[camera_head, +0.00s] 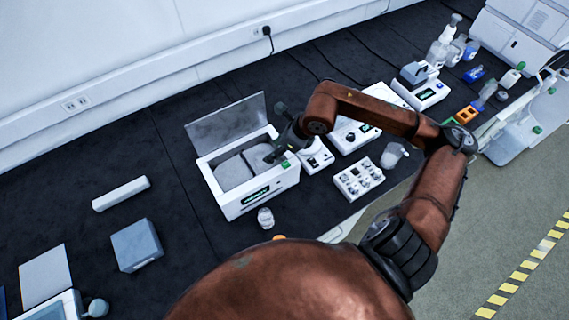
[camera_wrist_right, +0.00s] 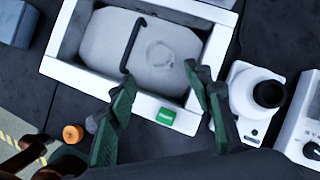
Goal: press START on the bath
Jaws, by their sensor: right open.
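The bath (camera_head: 228,207) is a white open-topped box with its grey lid (camera_head: 226,122) raised at the back. Its front bears a dark display with green characters (camera_head: 255,196). A green button (camera_head: 285,164) is at the right end of the front; it also shows in the right wrist view (camera_wrist_right: 166,117), its label too small to read. My right gripper (camera_head: 276,133) is over the right side of the bath. In the right wrist view its dark green fingers (camera_wrist_right: 160,72) are spread apart with nothing between them, and the button shows between them lower down. My left gripper is out of view.
A white instrument with a dark round top (camera_wrist_right: 268,93) stands close right of the bath. A small jar (camera_head: 265,218) stands in front. A tray of vials (camera_head: 358,180) and other instruments are to the right. The dark bench left of the bath is mostly clear.

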